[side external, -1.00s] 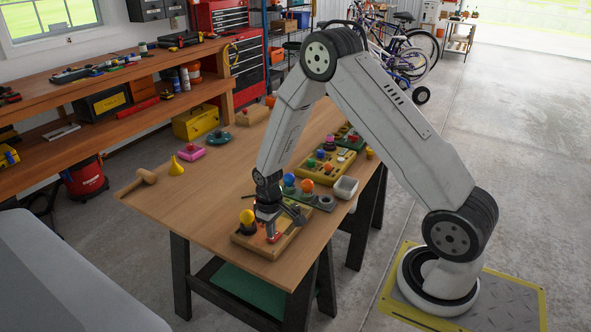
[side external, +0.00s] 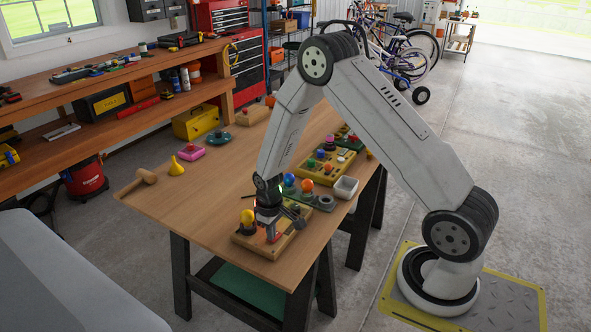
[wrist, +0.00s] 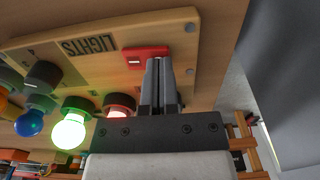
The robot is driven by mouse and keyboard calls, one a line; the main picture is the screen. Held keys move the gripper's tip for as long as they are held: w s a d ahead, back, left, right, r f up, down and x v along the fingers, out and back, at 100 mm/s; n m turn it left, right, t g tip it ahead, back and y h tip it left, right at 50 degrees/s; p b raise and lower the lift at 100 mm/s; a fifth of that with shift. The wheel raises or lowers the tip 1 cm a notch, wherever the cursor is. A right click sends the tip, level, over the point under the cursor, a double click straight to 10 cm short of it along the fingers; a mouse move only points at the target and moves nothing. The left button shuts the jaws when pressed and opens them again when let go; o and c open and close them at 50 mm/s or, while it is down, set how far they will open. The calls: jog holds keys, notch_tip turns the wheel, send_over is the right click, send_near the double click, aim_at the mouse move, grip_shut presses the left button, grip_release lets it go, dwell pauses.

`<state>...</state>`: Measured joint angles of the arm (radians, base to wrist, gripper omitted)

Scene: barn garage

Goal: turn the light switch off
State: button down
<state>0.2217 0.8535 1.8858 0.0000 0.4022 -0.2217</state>
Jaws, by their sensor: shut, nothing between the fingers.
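The wooden board marked LIGHTS (wrist: 88,45) lies at the near end of the table in the side view, partly under my gripper (side external: 271,228). In the wrist view, a red switch plate (wrist: 133,56) with a small pale mark sits on the board. My gripper (wrist: 161,62) is shut and empty, its fingertips beside or over the plate's right part; contact cannot be told. The switch lever itself is not clear. A green bulb (wrist: 70,131) glows brightly. A red bulb (wrist: 118,105) beside it is pale and partly hidden by my gripper.
A yellow-topped knob (side external: 247,217) stands at the board's left. Behind are blue and orange balls, a grey bin (side external: 345,187) and another toy board (side external: 325,165). A yellow cone (side external: 176,167) and a mallet (side external: 143,178) lie left. The table's left middle is clear.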

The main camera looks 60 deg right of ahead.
jog(key=shift+f, duration=0.15)
dwell(0.3)
jog(key=shift+r, duration=3.45)
jog(key=shift+r, duration=0.1)
